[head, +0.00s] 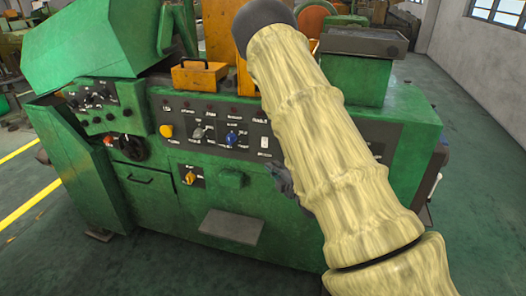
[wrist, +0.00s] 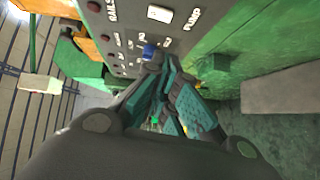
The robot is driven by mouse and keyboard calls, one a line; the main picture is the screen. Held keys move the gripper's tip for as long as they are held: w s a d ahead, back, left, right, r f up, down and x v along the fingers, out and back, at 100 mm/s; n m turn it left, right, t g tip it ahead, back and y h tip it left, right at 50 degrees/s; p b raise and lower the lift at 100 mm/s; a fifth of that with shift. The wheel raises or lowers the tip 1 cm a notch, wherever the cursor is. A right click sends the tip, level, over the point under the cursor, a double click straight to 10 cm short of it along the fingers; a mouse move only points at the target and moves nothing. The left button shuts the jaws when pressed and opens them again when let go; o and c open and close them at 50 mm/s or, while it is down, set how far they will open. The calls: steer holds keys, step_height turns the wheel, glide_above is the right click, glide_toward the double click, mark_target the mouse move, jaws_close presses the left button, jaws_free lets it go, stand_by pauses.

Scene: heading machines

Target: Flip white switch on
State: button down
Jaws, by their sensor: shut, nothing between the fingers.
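The white switch (head: 264,143) is a small pale rectangle on the dark control panel of the green machine, right of a blue knob (head: 232,138). In the wrist view the white switch (wrist: 160,14) is at the top, beside the lettering "PUMP". My gripper (wrist: 167,72) is shut and empty in the wrist view, its fingertips close to the blue knob and below the switch in the picture, apart from the switch. In the head view only a dark part of my gripper (head: 281,178) shows, below and right of the switch; my arm hides the rest.
The panel also carries a yellow knob (head: 166,131) and a grey knob (head: 198,132). An orange switch (head: 190,178) sits below. A grey step (head: 231,226) juts from the machine's lower front. My arm covers the panel's right part. The floor at left is open.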

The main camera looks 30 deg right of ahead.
steer(key=shift+w, duration=0.1)
steer(key=w+d+p, duration=0.1)
steer(key=w, duration=0.3)
steer(key=w+d+f+p, duration=0.1)
steer(key=w+p, duration=0.1)
steer(key=w, duration=0.2)
steer(key=w+d+p, duration=0.1)
steer(key=w+p, duration=0.1)
steer(key=w, duration=0.2)
steer(key=shift+w+d+f, duration=0.15)
steer(key=shift+d+f, duration=0.1)
steer(key=shift+d, duration=0.1)
steer(key=shift+w+d+f+b, duration=0.2)
steer(key=shift+f+b, duration=0.2)
steer(key=shift+b, duration=0.65)
steer(key=shift+r+p, duration=0.25)
steer(key=shift+p, duration=0.1)
steer(key=b, duration=0.4)
glide_toward(264, 151)
steer(key=s+a+r, duration=0.1)
steer(key=s+a, duration=0.4)
steer(key=s, duration=0.1)
steer(key=shift+s+a, duration=0.25)
steer(key=shift+a, duration=0.1)
